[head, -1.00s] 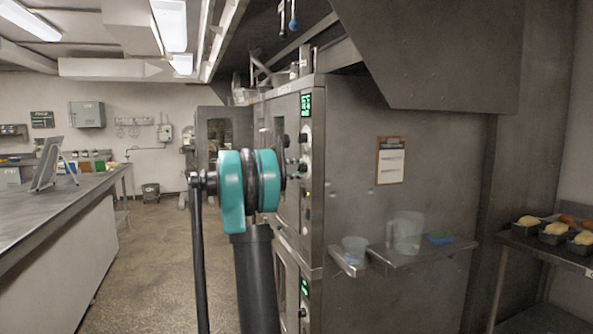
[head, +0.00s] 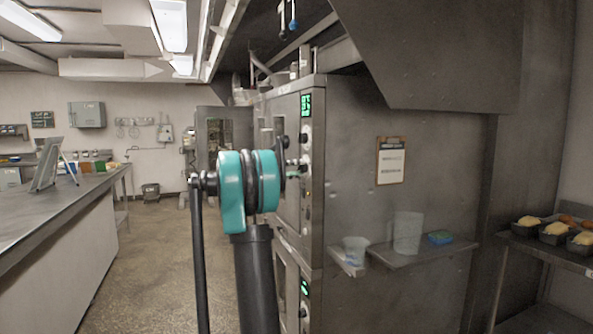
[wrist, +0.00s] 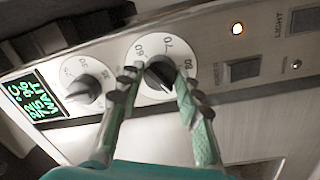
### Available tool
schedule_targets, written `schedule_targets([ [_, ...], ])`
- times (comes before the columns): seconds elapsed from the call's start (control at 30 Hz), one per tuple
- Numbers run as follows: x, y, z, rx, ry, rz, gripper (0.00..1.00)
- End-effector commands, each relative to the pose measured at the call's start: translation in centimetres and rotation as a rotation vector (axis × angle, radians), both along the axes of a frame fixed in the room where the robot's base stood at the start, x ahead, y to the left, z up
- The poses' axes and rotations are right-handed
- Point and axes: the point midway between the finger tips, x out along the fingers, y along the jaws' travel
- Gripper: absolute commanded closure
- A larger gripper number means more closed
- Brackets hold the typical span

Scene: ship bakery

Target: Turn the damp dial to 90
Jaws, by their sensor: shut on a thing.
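In the wrist view, a round white dial (wrist: 142,57) with a dark knob (wrist: 158,73) sits on the oven's metal panel. I can read 60, 70 and 80 on its rim. No name label for it is legible. My gripper (wrist: 157,84) is closed around the knob, with one teal finger on each side. The fingers hide part of the dial's rim, and I cannot tell the exact pointer setting. In the head view, the gripper's end is small at the oven's control panel (head: 305,140), partly behind my arm.
A second dial (wrist: 84,88) and a green-lit display (wrist: 33,98) lie left of the gripped dial. A lit lamp (wrist: 238,29) and switches lie right. A shelf (head: 425,252) with containers juts from the oven's side. A long counter (head: 60,205) stands left, with clear floor between.

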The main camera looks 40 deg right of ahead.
Motion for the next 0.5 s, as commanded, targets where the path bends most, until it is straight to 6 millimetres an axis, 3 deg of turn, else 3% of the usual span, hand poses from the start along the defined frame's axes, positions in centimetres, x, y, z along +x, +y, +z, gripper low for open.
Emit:
schedule_targets([
  [0.2, -0.02, 0.02, -0.10, 0.002, -0.001, 0.000, 0.45],
  [0.5, 0.07, 0.21, -0.05, 0.001, 0.000, 0.000, 0.45],
])
